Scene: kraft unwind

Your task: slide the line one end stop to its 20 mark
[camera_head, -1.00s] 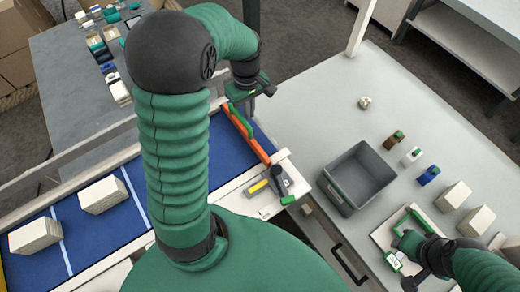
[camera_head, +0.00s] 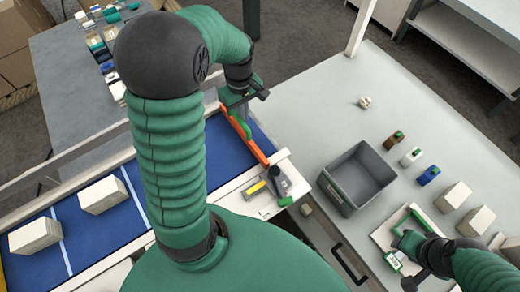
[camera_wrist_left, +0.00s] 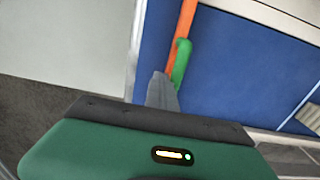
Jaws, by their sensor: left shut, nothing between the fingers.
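The end stop is an orange bar (camera_head: 256,152) with a green handle (camera_head: 238,122), lying across the blue line bed at its right end. In the left wrist view the orange bar (camera_wrist_left: 183,28) and green handle (camera_wrist_left: 181,62) show just beyond my fingers. My left gripper (camera_head: 246,94) is at the far end of the bar, beside the handle. Its fingertips (camera_wrist_left: 160,80) are shut and empty, close to the handle; I cannot tell whether they touch it. My right gripper (camera_head: 412,272) is at the lower right, by a green-framed item. No scale numbers are readable.
White card stacks (camera_head: 102,195) lie on the blue bed (camera_head: 98,235) at left. A grey bin (camera_head: 357,178) stands on the pale table (camera_head: 310,100), with several small items to its right. A grey and yellow device (camera_head: 262,187) sits at the bed's near right corner.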

